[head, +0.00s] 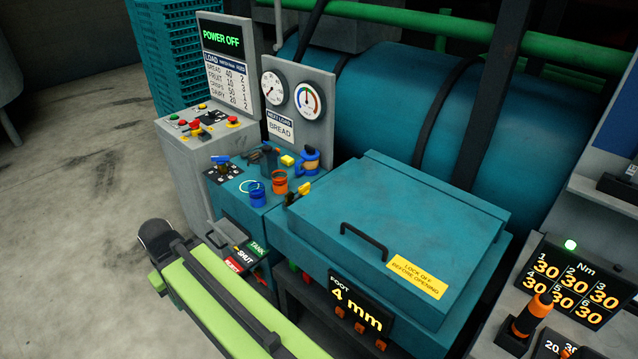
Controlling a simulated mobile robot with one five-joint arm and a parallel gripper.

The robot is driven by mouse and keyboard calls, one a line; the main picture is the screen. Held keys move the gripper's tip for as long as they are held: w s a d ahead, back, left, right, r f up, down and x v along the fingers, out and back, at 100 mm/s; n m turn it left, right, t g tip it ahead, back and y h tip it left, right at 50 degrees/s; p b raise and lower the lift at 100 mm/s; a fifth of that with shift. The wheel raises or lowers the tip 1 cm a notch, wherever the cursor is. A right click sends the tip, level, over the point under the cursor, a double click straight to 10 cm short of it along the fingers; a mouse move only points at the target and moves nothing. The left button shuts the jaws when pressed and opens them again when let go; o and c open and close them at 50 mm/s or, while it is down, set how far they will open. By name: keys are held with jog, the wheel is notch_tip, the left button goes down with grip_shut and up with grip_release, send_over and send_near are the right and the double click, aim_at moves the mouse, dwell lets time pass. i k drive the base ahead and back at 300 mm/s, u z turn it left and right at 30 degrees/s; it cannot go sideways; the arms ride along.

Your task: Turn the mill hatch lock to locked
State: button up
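The mill hatch (400,215) is a teal lid with a black handle (364,241) and a yellow label (417,277) reading "LOCK OFF BEFORE OPENING". The lid lies shut on its teal housing. A small yellow-and-black lever (297,195) stands at the lid's left edge and looks like the hatch lock. I cannot read its locked or unlocked marks. The lime-green link in the lower left foreground looks like part of my arm. My gripper does not show.
A grey control console (205,140) with a screen (223,40) reading "POWER OFF" stands at the left. Blue and orange knobs (279,182) stand left of the lever. A TANK/SHUT/REJECT selector (240,245) sits below them. A torque board (575,285) is at the right.

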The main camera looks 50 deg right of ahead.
aim_at(304, 189)
jog(key=u, duration=0.05)
jog(key=i, duration=1)
jog(key=z, duration=0.1)
